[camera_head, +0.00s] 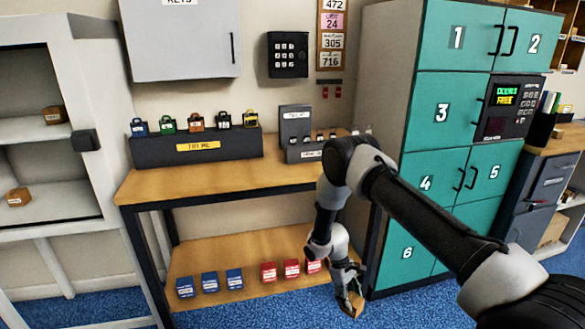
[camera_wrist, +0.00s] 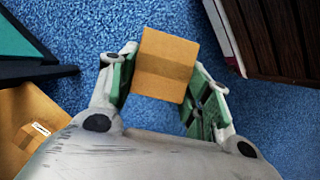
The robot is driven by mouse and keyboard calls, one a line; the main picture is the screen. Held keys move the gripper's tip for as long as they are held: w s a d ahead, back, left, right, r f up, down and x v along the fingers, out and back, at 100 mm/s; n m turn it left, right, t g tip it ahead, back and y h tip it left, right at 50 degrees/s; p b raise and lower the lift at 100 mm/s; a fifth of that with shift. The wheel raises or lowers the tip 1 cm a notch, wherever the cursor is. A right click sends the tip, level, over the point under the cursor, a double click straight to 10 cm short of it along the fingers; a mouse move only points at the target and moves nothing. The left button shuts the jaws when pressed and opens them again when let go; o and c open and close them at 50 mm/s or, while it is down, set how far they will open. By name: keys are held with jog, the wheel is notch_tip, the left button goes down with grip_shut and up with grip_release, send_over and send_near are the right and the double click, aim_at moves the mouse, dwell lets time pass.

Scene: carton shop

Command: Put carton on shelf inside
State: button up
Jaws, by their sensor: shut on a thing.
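My gripper (camera_head: 347,292) is low over the blue floor, in front of the right end of the wooden table. It is shut on a plain brown carton (camera_wrist: 165,65), which sits between its green-padded fingers in the wrist view. In the head view only a small part of the carton (camera_head: 350,304) shows at the fingertips. A white cabinet (camera_head: 105,72) with open shelves (camera_head: 55,130) stands at the far left, well away from my gripper. One small brown carton (camera_head: 53,115) is on its upper shelf and another (camera_head: 18,197) is on the lower one.
The table's low shelf (camera_head: 245,248) holds blue boxes (camera_head: 210,281) and red boxes (camera_head: 291,268), close left of my gripper. Teal numbered lockers (camera_head: 455,110) stand to the right. Blue carpet (camera_head: 410,312) is open in front.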

jog(key=d+r+m+y, duration=0.1)
jog(key=d+r+m, duration=0.2)
jog(key=r, duration=0.7)
jog(key=d+r+m+g+y, duration=0.1)
jog(key=d+r+m, duration=0.2)
jog(key=r, duration=0.7)
jog(key=d+r+m+y, duration=0.1)
jog(key=d+r+m, duration=0.2)
jog(key=r, duration=0.8)
jog(key=shift+s+d, duration=0.15)
jog(key=shift+s, duration=0.2)
